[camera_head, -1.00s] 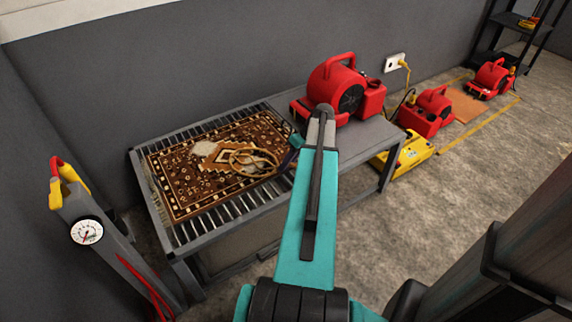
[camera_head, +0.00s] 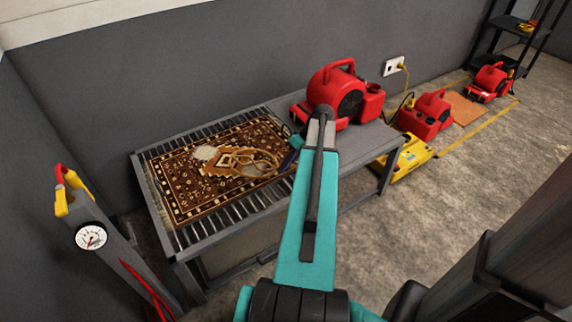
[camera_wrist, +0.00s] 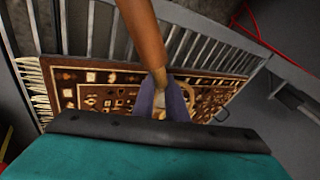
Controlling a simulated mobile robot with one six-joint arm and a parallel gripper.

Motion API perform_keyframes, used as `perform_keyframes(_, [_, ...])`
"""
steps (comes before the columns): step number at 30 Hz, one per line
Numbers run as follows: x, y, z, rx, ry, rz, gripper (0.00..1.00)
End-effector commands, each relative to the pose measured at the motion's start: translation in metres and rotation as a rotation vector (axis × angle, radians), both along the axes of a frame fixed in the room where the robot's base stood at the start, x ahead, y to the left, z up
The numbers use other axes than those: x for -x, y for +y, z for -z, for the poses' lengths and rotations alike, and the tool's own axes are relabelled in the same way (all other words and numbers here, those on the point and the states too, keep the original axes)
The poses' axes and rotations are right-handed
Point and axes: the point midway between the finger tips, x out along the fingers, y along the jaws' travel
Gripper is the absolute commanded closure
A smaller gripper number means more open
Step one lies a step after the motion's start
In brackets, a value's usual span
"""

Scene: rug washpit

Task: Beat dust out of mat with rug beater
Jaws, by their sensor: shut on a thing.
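The mat (camera_head: 185,180) is a brown patterned rug with pale fringe, lying flat on a slatted metal rack (camera_head: 205,236). A pale, greyish patch (camera_head: 205,152) shows on its back part. The rug beater's looped tan head (camera_head: 262,160) is over the mat's right half; I cannot tell whether it touches. My gripper (camera_head: 296,143), partly hidden by my arm, is at the mat's right edge. In the wrist view the bluish fingers (camera_wrist: 162,102) are shut on the beater's orange-brown handle (camera_wrist: 143,35); the mat (camera_wrist: 72,75) lies beneath.
A red blower (camera_head: 340,92) stands on the rack's right end, close to my arm. More red blowers (camera_head: 425,117) and a yellow unit (camera_head: 408,158) are on the floor at right. A grey post with a gauge (camera_head: 90,236) stands at front left. Walls are behind and left.

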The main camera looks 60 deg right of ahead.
Motion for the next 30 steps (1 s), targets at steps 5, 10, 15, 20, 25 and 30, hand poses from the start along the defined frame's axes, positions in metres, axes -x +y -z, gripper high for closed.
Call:
perform_keyframes(5, [0.0,0.0,0.027,-0.002,-0.001,-0.001,1.0])
perform_keyframes(10, [0.0,0.0,0.024,0.0,0.0,-0.001,1.0])
perform_keyframes(15, [0.0,0.0,0.013,0.0,0.0,-0.001,1.0])
perform_keyframes(20, [-0.001,0.0,-0.001,0.0,-0.001,0.0,1.0])
perform_keyframes(25, [-0.001,0.0,-0.012,0.0,-0.001,0.0,1.0])
perform_keyframes(30, [-0.001,0.0,-0.015,-0.001,-0.001,-0.001,1.0])
